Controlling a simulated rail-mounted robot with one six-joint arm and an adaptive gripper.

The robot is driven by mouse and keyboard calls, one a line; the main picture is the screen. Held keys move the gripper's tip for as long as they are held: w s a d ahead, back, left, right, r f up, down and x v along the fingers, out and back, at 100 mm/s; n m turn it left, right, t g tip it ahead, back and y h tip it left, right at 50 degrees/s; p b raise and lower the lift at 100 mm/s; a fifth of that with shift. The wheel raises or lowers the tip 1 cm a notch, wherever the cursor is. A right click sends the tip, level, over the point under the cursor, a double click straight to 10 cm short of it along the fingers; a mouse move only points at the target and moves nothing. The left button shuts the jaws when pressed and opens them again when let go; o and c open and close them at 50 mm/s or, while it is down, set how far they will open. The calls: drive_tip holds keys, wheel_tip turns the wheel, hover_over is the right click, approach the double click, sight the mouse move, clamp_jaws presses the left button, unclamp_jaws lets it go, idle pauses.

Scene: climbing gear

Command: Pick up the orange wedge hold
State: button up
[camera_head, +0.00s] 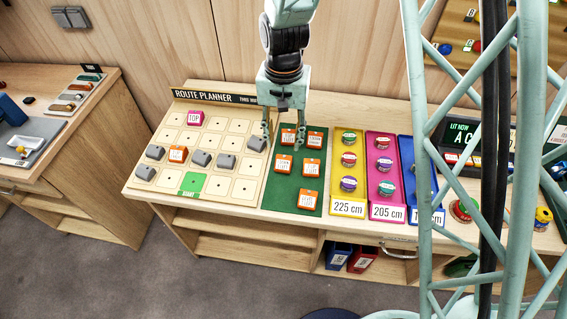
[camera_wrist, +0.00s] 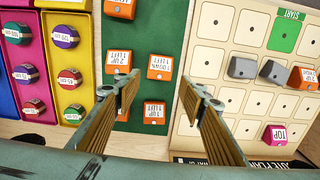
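Several orange blocks with white printed labels lie on a green mat; one sits at the back left (camera_head: 288,135), another in front of it (camera_head: 283,164). In the wrist view, a block (camera_wrist: 154,113) shows between my fingers and another (camera_wrist: 160,67) lies just beyond the fingertips. A further orange block (camera_head: 178,154) sits on the route board. I cannot tell which block is the wedge hold. My gripper (camera_head: 283,127) points down over the back of the mat, fingers apart and empty. The left finger in the wrist view partly covers another orange block (camera_wrist: 127,110).
The route board (camera_head: 228,167) with grey blocks (camera_head: 201,158) and a pink TOP block (camera_head: 195,118) lies left of the mat. Yellow (camera_head: 347,190), magenta (camera_head: 383,204) and blue trays with round pieces lie right of it. Narrow green gaps (camera_head: 295,182) separate the orange blocks.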

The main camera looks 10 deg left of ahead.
hover_over(283, 159)
drive_tip(key=shift+d+f, duration=0.1)
drive_tip(key=shift+f, duration=2.25)
drive_tip(key=shift+f, duration=0.1)
drive_tip(key=shift+f+b, duration=0.5)
drive_tip(key=shift+f, duration=2.05)
drive_tip(key=shift+c, duration=0.2)
drive_tip(key=c, duration=0.6)
